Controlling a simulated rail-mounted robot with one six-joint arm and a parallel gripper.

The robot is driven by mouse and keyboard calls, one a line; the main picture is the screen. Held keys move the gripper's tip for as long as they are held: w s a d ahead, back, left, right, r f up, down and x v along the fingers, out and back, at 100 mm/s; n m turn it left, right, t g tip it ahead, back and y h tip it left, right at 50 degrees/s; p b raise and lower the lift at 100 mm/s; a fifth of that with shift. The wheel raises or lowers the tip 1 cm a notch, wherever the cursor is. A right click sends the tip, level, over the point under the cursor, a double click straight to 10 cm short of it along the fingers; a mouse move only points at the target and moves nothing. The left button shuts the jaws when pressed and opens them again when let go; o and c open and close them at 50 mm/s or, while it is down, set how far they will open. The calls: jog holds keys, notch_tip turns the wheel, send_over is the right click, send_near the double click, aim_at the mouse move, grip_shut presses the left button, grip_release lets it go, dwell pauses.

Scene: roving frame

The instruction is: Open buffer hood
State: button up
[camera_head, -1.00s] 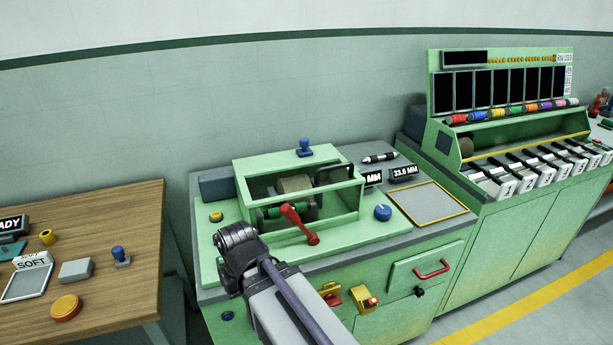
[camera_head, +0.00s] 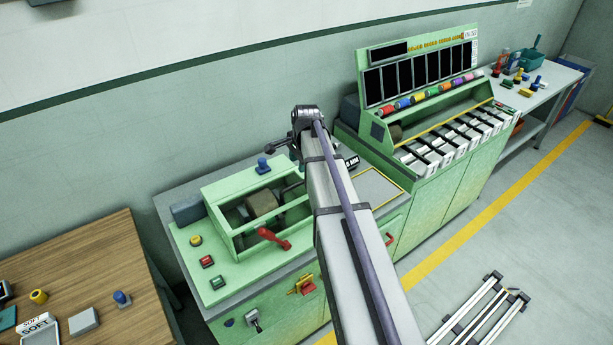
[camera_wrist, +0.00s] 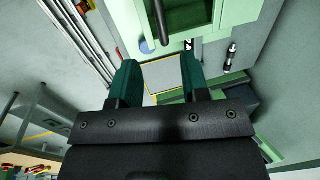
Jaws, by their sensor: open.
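The green buffer hood (camera_head: 238,186) sits over the machine on the left bench in the head view, a boxy frame with a roller inside. It looks closed. My arm hides its right end. In the wrist view a green frame with an opening (camera_wrist: 225,12) shows at the top, with a black bar (camera_wrist: 160,22), probably the hood's handle, in front of it. My gripper (camera_wrist: 160,82) is open and empty, its two green fingers apart below the bar. In the head view my wrist is above the hood's right side, and the fingertips are not clear.
A red lever (camera_head: 272,238) stands at the hood's front. A yellow-edged tray (camera_head: 378,187) and the green spool cabinet (camera_head: 440,190) are to the right. A wooden table (camera_head: 90,265) is at left.

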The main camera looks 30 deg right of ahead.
aim_at(296, 184)
jog(key=f+b, duration=0.3)
jog(key=w+f+b, duration=0.1)
jog(key=f+b, duration=0.3)
jog(key=w+f+b, duration=0.1)
jog(key=f+b, duration=0.2)
jog(key=f, duration=0.1)
jog(key=shift+a+b, duration=0.15)
jog(key=shift+b, duration=0.25)
jog(key=shift+r, duration=0.15)
jog(key=shift+c, duration=0.4)
grip_shut()
